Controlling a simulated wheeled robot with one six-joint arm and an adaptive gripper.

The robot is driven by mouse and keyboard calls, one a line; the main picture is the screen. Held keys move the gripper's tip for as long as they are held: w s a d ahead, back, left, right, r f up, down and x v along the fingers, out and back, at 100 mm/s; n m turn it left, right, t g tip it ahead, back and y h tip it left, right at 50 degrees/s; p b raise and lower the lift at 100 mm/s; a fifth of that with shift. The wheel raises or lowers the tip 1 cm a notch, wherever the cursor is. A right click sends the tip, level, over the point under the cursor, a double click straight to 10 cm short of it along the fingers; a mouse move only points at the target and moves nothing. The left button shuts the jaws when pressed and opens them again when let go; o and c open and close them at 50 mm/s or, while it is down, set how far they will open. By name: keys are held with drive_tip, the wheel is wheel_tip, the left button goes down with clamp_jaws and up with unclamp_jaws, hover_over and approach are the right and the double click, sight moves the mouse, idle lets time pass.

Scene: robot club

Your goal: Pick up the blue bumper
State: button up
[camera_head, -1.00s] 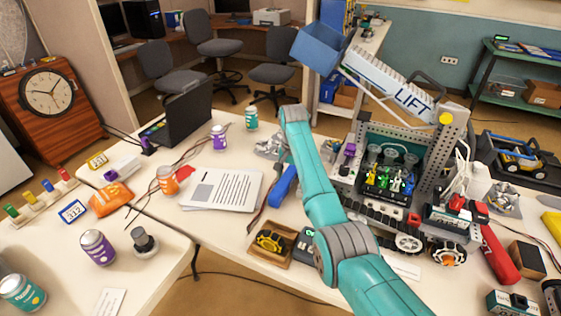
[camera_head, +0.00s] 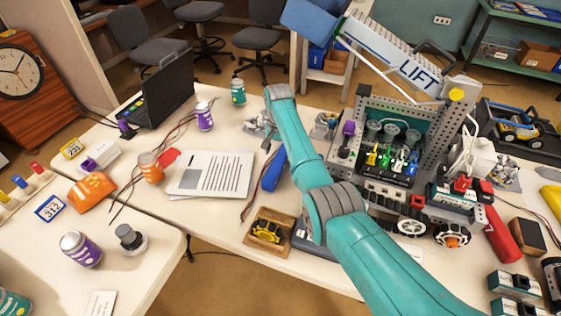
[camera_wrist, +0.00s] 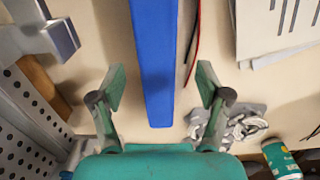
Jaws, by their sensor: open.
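The blue bumper (camera_head: 273,170) is a long blue bar lying on the table, right of the printed sheets in the head view and partly behind my arm. In the wrist view the blue bumper (camera_wrist: 155,45) runs from the top edge down to between my fingers. My gripper (camera_wrist: 161,80) is open, with one finger on each side of the bumper's near end and a gap on both sides. I cannot tell how far above the bumper the fingers are.
Printed sheets (camera_head: 212,174) lie left of the bumper. Shiny metal parts (camera_wrist: 238,122) lie near its end. A wooden tray (camera_head: 287,220) with a yellow part stands in front. A wheeled robot with a LIFT arm (camera_head: 400,65) stands to the right. Cables run beside the bumper.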

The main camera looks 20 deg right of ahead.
sight(280, 158)
drive_tip(key=shift+d+f, duration=0.15)
drive_tip(key=shift+f, duration=2.1)
drive_tip(key=c, duration=1.4)
